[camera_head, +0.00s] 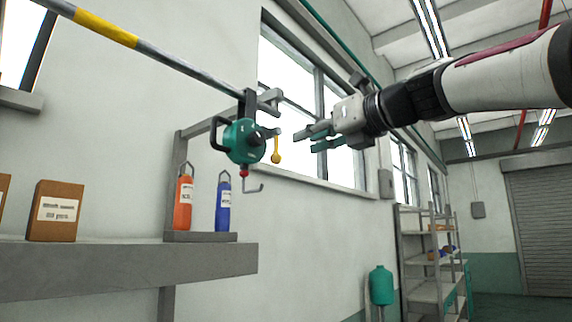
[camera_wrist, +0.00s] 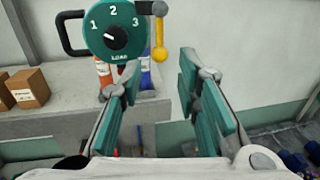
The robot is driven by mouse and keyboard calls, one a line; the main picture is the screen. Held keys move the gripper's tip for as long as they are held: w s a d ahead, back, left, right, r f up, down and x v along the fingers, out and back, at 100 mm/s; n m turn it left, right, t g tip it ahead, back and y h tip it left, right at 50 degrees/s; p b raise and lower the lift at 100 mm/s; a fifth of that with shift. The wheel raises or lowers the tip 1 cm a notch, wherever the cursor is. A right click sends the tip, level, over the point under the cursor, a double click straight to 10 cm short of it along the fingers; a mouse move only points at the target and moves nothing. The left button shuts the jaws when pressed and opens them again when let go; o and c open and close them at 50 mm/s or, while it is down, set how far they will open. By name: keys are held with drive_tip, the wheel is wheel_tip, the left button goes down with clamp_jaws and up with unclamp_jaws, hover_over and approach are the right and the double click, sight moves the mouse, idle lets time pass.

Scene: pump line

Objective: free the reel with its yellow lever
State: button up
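The teal reel (camera_head: 244,142) hangs from a rail bracket. It has a black handle on its left side. In the wrist view the reel's face (camera_wrist: 112,40) shows the numbers 1, 2, 3, the word "LOAD" and a black knob whose white mark seems to point toward 1. The yellow lever (camera_head: 276,152) hangs downward on the reel's right side, its ball end low; it also shows in the wrist view (camera_wrist: 159,42). My gripper (camera_head: 309,138) is open and empty, to the right of the lever and apart from it. In the wrist view the lever appears beyond and between the fingers.
A grey rail (camera_head: 170,62) with a yellow band runs above. A red stop and grey hook (camera_head: 254,187) hang below the reel. An orange bottle (camera_head: 183,204), a blue bottle (camera_head: 223,206) and a cardboard box (camera_head: 54,211) stand on the shelf (camera_head: 120,268). Air around my gripper is clear.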

sight(277, 151)
drive_tip(key=p+x, duration=0.1)
drive_tip(key=x, duration=0.8)
drive_tip(key=shift+w+a, duration=0.15)
clamp_jaws()
